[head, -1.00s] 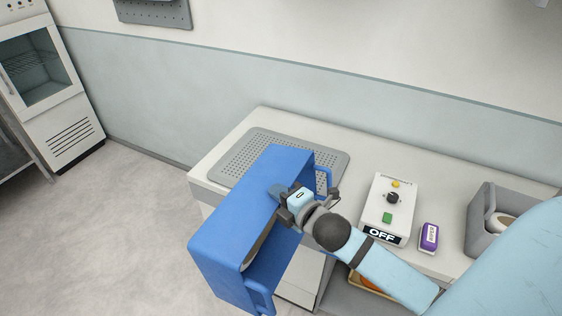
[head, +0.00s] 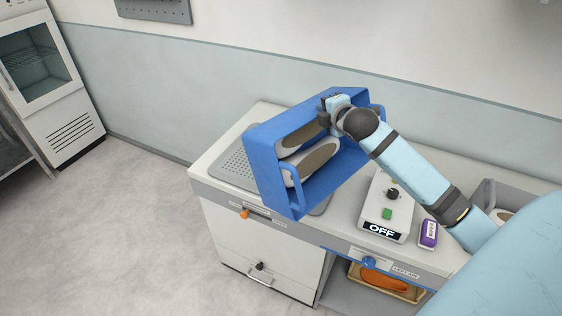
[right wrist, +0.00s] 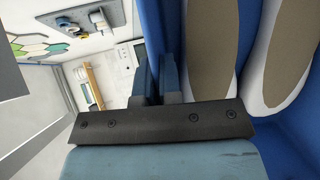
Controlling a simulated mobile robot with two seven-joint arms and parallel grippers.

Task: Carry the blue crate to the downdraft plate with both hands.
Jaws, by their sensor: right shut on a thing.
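The blue crate (head: 266,172) is tilted, its open side facing the head camera, with two pale insoles with brown tops (head: 311,162) inside. It is over the grey perforated downdraft plate (head: 234,164) and hides much of it. I cannot tell whether the crate touches the plate. My right gripper (head: 328,112) is shut on the crate's upper wall. In the right wrist view the fingers (right wrist: 160,82) pinch close together beside the blue wall, with the insoles to the right. My left gripper is not in view.
The control box (head: 384,208) reading OFF and a purple block (head: 428,234) stand right of the crate on the worktop. A grey bin (head: 490,195) is farther right, partly behind my arm. A cabinet with a drawer (head: 258,248) is below. Open floor lies left.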

